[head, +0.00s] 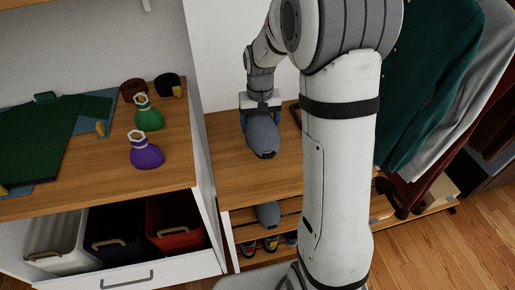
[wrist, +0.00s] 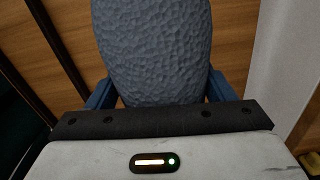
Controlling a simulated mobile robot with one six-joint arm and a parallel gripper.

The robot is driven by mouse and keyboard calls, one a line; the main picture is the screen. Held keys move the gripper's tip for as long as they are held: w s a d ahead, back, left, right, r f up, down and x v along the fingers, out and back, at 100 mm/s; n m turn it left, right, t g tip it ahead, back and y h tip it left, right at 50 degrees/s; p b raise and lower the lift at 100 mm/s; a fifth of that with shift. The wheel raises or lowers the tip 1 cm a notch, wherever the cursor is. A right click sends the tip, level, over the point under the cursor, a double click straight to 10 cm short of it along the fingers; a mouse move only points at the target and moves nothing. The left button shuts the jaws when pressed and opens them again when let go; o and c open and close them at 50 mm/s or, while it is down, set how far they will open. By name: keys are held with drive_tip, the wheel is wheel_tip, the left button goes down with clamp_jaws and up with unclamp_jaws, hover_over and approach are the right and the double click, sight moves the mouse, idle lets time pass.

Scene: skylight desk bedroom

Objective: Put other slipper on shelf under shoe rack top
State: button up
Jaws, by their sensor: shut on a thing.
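A blue-grey slipper (head: 263,137) is at the shoe rack's wooden top (head: 235,180). My gripper (head: 262,104) is shut on it from behind; I cannot tell whether the slipper touches the top. In the wrist view the slipper's textured surface (wrist: 155,45) fills the middle, with blue fingers on both sides of it. Another blue-grey slipper (head: 268,214) lies on the shelf (head: 242,217) directly under the rack top, its front end showing. The rest of that slipper is hidden under the top.
Colourful shoes (head: 270,243) sit on a lower shelf. A cabinet with a green pouch (head: 148,118) and a purple pouch (head: 146,154) stands left, its side wall close to the rack. Clothes (head: 440,85) hang right. My arm hides the rack's right part.

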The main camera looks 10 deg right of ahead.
wheel_tip(320, 180, down, 9)
drive_tip(key=shift+r, duration=0.2)
idle(0.3)
drive_tip(key=o, duration=1.1)
drive_tip(key=shift+f, duration=0.15)
drive_tip(key=shift+c, duration=0.2)
